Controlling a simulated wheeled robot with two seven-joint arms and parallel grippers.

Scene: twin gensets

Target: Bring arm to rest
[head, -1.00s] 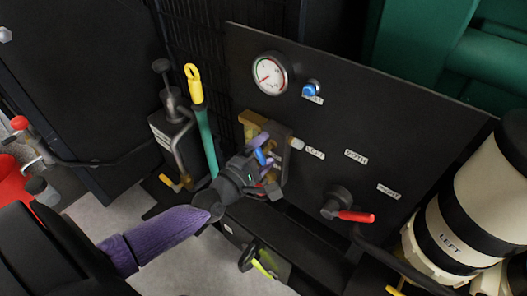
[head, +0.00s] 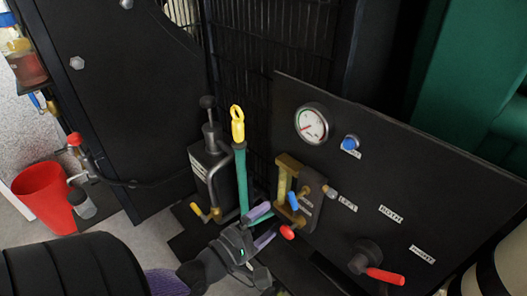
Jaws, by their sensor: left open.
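My left arm comes in from the lower left. Its dark gripper with purple fingers (head: 266,224) is open, with nothing seen between the fingers. It is just left of and below the brass valve block (head: 285,180) on the black panel (head: 400,170). The block carries a blue handle (head: 293,201) and a red tip (head: 287,232). The fingers look close to these parts; I cannot tell whether they touch. My right gripper is not in view.
A hand pump (head: 210,165) and a yellow-topped green lever (head: 240,160) stand just behind the gripper. The panel holds a gauge (head: 311,124), a blue button (head: 350,143) and a red-handled selector (head: 385,276). A red bucket (head: 45,193) stands on the floor at left.

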